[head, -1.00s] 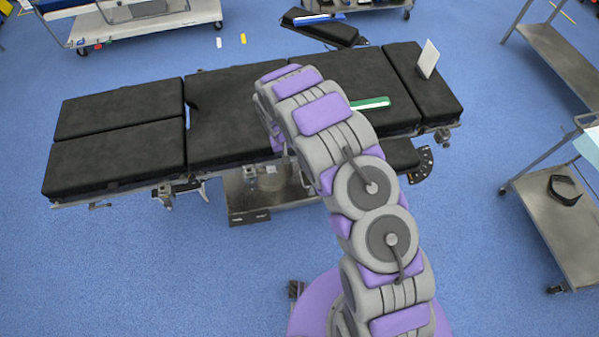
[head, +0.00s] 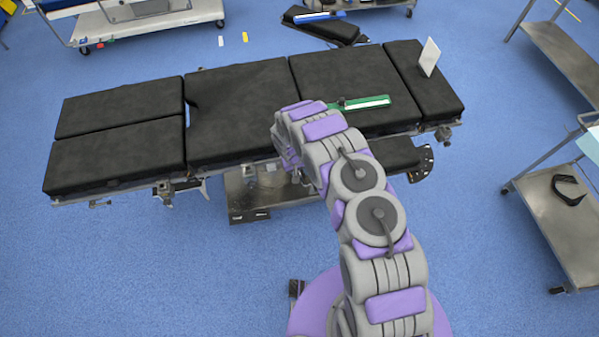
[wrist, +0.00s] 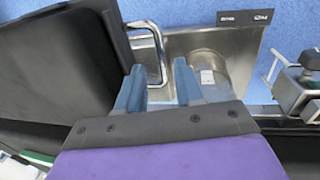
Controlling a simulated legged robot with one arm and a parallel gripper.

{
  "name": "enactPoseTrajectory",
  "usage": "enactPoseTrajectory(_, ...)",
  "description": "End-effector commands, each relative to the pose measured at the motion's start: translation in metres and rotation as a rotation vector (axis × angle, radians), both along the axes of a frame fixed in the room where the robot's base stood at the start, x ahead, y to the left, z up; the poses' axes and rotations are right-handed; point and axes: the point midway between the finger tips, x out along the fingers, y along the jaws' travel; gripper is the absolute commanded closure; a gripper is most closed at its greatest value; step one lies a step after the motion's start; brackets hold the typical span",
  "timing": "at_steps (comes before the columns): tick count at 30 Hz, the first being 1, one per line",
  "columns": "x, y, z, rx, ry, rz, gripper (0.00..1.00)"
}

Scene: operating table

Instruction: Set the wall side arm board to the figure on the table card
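The white table card (head: 430,57) stands upright on the right end section of the black operating table (head: 240,105); its figure is not readable. One black arm board (head: 330,32) with a blue strip angles out beyond the table's far edge. Another black arm board (head: 398,154) lies along the near edge, with a dark scale plate (head: 425,162) at its right end. I cannot tell for certain which is wall side.
A green and white strip (head: 362,102) lies on the table. A bent metal handle (wrist: 160,50) and a clamp (wrist: 300,85) show close to my gripper. A metal trolley (head: 550,215) stands at the right, a cart (head: 130,30) at the back left. Near floor is clear.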

Motion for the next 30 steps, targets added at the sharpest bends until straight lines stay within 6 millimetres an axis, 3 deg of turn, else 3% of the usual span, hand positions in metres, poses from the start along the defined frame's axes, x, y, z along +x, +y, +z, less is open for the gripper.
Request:
enactPoseTrajectory(14,0.0011,0.0012,-0.0107,-0.004,-0.001,0.0,0.64)
enactPoseTrajectory(25,0.001,-0.0009,-0.0103,-0.002,-0.001,0.0,0.99)
enactPoseTrajectory(30,0.001,-0.0002,-0.0105,-0.003,0.0,-0.001,1.0)
